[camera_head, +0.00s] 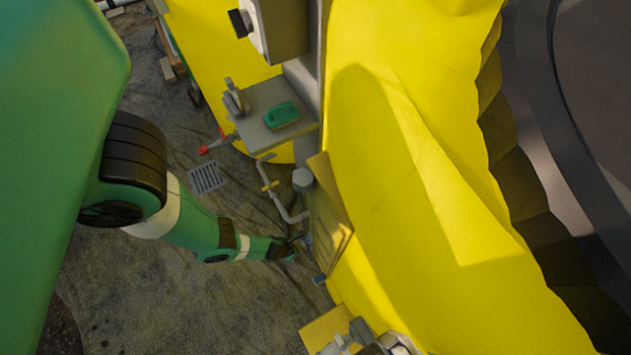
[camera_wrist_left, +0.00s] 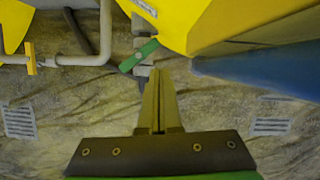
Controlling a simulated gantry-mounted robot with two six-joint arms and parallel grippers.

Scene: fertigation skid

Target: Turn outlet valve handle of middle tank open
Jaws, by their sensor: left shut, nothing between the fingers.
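A big yellow tank (camera_head: 400,150) fills the middle of the head view, and its lower yellow edge shows at the top of the left wrist view (camera_wrist_left: 178,20). A small green valve handle (camera_wrist_left: 138,56) lies slanted across a grey fitting under that edge. My left gripper (camera_head: 301,243) reaches down beside the tank's base. In the wrist view its fingers (camera_wrist_left: 157,72) are shut and empty, with the tips close to the green handle's right end. I cannot tell whether they touch. The handle is too small to make out in the head view. My right gripper is not in view.
A grey pipe (camera_wrist_left: 104,30) with a yellow handle (camera_wrist_left: 30,58) runs at the left. A grey shelf (camera_head: 255,100) carries a green block (camera_head: 281,115). A red-tipped handle (camera_head: 215,145) sits by another yellow tank (camera_head: 205,50). A blue surface (camera_wrist_left: 260,75) borders the fingers' right.

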